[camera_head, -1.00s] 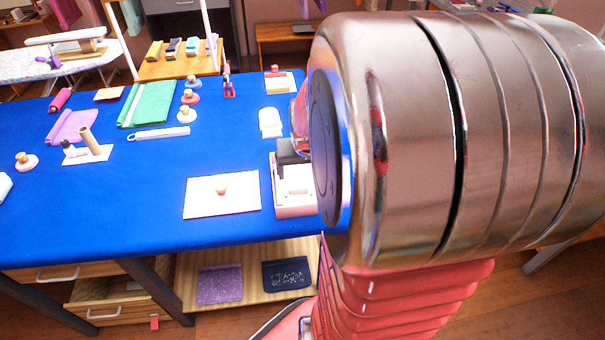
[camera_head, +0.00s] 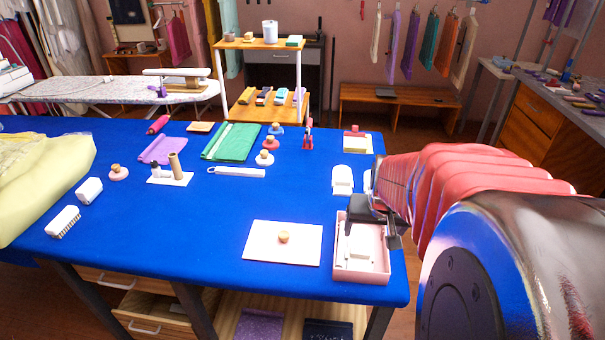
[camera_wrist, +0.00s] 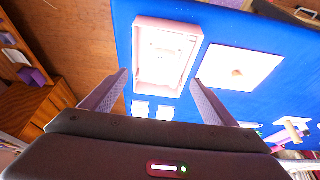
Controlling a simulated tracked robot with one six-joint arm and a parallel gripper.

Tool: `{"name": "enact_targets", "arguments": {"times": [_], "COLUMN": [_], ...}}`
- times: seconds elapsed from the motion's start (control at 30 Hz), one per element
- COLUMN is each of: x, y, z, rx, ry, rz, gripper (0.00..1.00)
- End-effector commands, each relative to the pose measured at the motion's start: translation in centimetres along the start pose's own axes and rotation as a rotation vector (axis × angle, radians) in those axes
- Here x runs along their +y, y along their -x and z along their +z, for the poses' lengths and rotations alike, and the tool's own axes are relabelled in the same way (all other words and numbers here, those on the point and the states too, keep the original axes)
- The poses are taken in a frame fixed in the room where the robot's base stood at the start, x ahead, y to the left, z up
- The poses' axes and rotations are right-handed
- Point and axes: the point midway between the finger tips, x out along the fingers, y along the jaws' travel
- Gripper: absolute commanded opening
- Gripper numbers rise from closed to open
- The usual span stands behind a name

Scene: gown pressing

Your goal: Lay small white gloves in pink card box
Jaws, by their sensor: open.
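The pink card box (camera_head: 362,276) stands open near the right front of the blue table and also shows in the wrist view (camera_wrist: 168,22). Pale white things lie inside it; I cannot tell what each is. Two small white pieces, seemingly the gloves (camera_head: 343,178), lie just behind the box, one partly hidden by my arm. In the wrist view they lie side by side (camera_wrist: 140,108) between my fingers, near the palm. My gripper (camera_head: 374,218) is open and empty above the far end of the box. Its fingers (camera_wrist: 160,80) spread wide.
A pale flat lid with a wooden knob (camera_head: 283,238) lies left of the box. A small stacked block (camera_head: 357,143) stands behind the gloves. Green cloth (camera_head: 231,142), knobbed discs and a white strip (camera_head: 236,172) lie further left.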

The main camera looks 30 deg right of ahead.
Motion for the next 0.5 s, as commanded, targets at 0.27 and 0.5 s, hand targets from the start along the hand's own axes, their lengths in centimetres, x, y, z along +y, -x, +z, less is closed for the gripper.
{"name": "enact_targets", "arguments": {"times": [0.27, 0.5], "x": [-1.8, -6.4], "y": [1.3, 4.8], "z": [0.4, 2.2], "rx": [0.010, 0.030], "ry": [0.040, 0.150], "rz": [-0.017, -0.065], "gripper": [0.80, 0.80]}}
